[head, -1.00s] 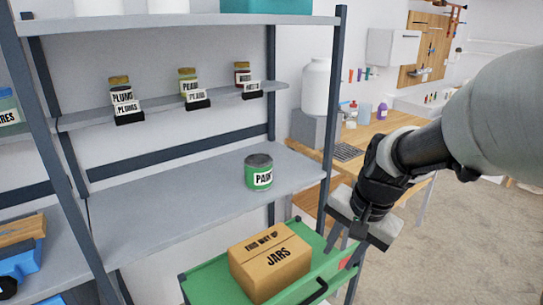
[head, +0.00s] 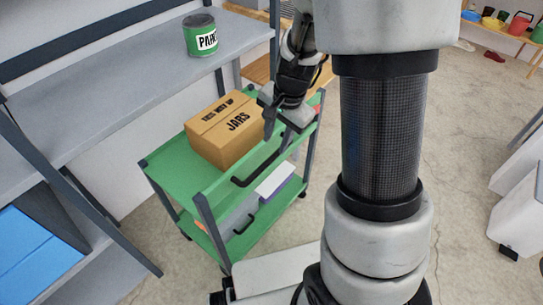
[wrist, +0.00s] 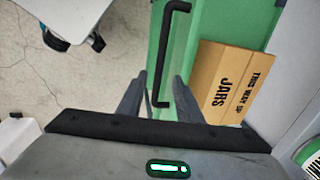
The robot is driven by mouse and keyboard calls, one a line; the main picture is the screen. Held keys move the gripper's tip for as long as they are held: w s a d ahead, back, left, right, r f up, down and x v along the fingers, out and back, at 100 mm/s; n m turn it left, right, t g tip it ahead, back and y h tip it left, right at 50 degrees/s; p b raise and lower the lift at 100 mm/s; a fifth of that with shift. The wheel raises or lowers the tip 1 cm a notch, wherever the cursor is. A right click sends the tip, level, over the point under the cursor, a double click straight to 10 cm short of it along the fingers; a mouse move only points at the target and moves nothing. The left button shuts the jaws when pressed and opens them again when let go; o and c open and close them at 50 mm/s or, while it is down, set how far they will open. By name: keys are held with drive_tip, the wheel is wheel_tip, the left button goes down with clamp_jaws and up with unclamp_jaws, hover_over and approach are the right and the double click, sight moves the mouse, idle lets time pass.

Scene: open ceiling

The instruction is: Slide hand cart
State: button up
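The hand cart (head: 163,168) is a green two-tier trolley with dark posts, standing beside the grey shelf. A black bar handle (head: 258,167) is on the near side of its upper tray. It also shows in the wrist view (wrist: 166,50). A cardboard box marked JARS (head: 222,130) sits on the upper tray. My gripper (head: 275,140) points down over the handle side of the tray, next to the box. In the wrist view my gripper (wrist: 158,76) is open, its two fingers apart with the handle's lower end showing between them. Contact with the handle cannot be told.
A grey shelf unit (head: 110,75) stands left of the cart, with a green paint can (head: 200,36) on it. A blue item (head: 30,255) is low on the left. White units (head: 520,190) stand at far right. The floor (head: 470,130) right of the cart is open.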

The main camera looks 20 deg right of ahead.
sight(271, 158)
drive_tip(key=f, duration=0.2)
drive_tip(key=f+b, duration=0.1)
drive_tip(key=f, duration=0.2)
drive_tip(key=w+a+f+b, duration=0.1)
drive_tip(key=f, duration=0.1)
drive_tip(key=shift+w+f, duration=0.1)
drive_tip(key=shift+f, duration=0.1)
clamp_jaws()
